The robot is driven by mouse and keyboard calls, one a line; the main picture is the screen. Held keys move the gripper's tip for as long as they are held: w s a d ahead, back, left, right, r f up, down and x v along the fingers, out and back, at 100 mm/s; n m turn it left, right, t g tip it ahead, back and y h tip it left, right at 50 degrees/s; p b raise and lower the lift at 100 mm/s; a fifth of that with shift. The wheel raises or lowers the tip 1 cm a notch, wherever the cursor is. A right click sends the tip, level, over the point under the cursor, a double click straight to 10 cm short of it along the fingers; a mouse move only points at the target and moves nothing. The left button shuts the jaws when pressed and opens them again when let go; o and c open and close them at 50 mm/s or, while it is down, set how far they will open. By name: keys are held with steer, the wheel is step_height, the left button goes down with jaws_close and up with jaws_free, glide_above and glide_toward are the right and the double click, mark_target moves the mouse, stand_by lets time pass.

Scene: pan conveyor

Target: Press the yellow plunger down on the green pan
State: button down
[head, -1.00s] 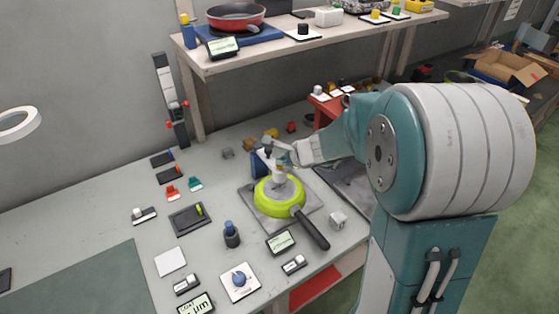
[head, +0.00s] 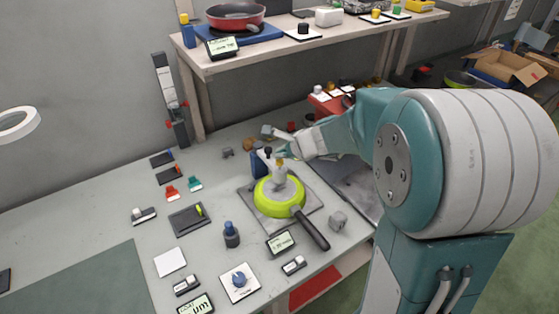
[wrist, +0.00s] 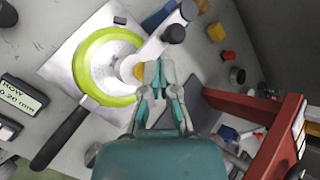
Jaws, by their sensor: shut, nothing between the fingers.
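The green pan (head: 265,206) lies flat on a grey plate on the workbench, its black handle pointing to the lower right. It also shows in the wrist view (wrist: 82,84). A pale arm on a blue post crosses above the pan, with a grey cylinder over the pan's middle. In the head view my gripper (head: 283,154) is above the pan.
A dark-topped post (wrist: 173,34) stands close to my fingertips. A red stand (wrist: 284,135) is at the right in the wrist view. Small displays, a blue knob (head: 239,279) and several small parts lie around the pan. A shelf (head: 280,54) runs behind.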

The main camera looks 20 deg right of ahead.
steer(key=shift+r, duration=2.5)
steer(key=s+a+r+n+g+h, duration=0.1)
steer(key=s+a+r+n, duration=0.1)
steer(key=s+n, duration=0.45)
steer(key=s+a+r+n+g, duration=0.1)
steer(key=s+a+r+n, duration=0.15)
steer(key=s+n, duration=0.4)
steer(key=s+d+n+h, duration=0.3)
steer(key=s+n, duration=0.5)
steer(key=s, duration=0.6)
steer(key=shift+s+d+f+h, duration=0.2)
steer(key=shift+d+h, duration=0.1)
steer(key=shift+d, duration=0.2)
